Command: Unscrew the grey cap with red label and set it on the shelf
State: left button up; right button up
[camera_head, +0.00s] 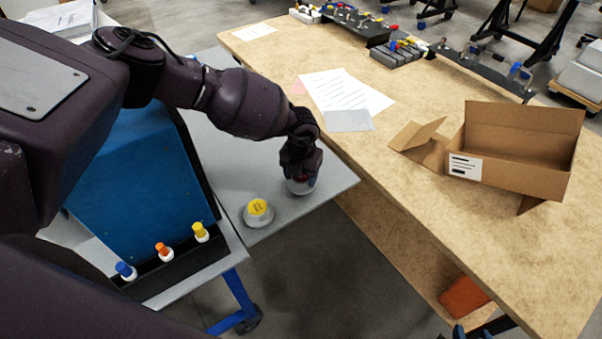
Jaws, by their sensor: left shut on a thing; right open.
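My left gripper (301,172) points down over the grey shelf (335,185) and is shut on a grey-white cap (299,187). A bit of red shows at the cap's top between the fingers; the rest of the top is hidden. The cap is at or just above the shelf surface; I cannot tell whether it touches. A second grey-white cap with a yellow label (258,209) sits on the shelf to the left of it.
The blue analyser (135,185) stands at left, with small blue (125,270), orange (163,251) and yellow (200,231) knobs along its front. A wooden table (430,215) lies to the right, with papers (345,95), an open cardboard box (515,155) and parts at the back.

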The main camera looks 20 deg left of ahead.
pick_arm(q)
jog(key=shift+f, duration=0.15)
jog(key=shift+f, duration=0.2)
